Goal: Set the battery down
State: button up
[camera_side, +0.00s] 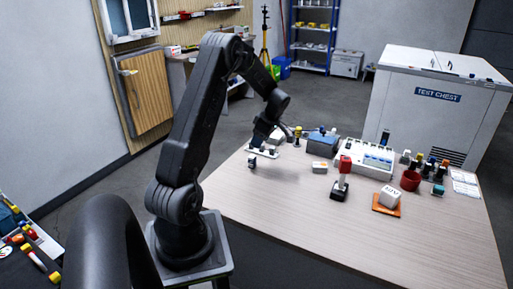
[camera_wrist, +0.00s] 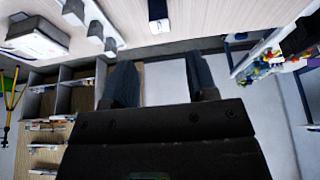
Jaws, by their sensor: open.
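A white block with dark lettering (camera_side: 390,196), which looks like the battery, rests on an orange pad (camera_side: 385,210) at the right front of the table. My gripper (camera_side: 263,154) is over the table's far left part, well apart from that block. In the wrist view my gripper (camera_wrist: 160,82) shows two dark fingers spread apart with nothing between them. A small white block with a dark end (camera_wrist: 158,14) lies on the table beyond the fingertips; I cannot tell what it is.
A red-and-black tool (camera_side: 342,177), a red cup (camera_side: 410,180), a white tray unit (camera_side: 364,158) and a blue-grey box (camera_side: 322,143) stand along the table's back. Several small bottles stand at the right. The table's front (camera_side: 300,215) is clear. A white chest (camera_side: 435,110) stands behind.

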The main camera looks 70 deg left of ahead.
jog(key=w+d+r+m+t, duration=0.1)
jog(key=d+r+m+t, duration=0.1)
jog(key=d+r+m, duration=0.7)
jog(key=w+d+r+m+t, duration=0.2)
jog(key=d+r+m+t, duration=0.3)
jog(key=d, duration=0.9)
jog(key=s+d+r+m+t+h, duration=0.1)
jog(key=s+d+r+m, duration=0.1)
jog(key=s+d+m, duration=0.4)
jog(key=s+d+r+m+h, duration=0.2)
jog(key=s+d+m, duration=0.4)
jog(key=d, duration=0.6)
jog(key=shift+r+m+t, duration=0.15)
jog(key=shift+m+t, duration=0.25)
jog(key=shift+m, duration=0.1)
jog(key=shift+s+d, duration=0.1)
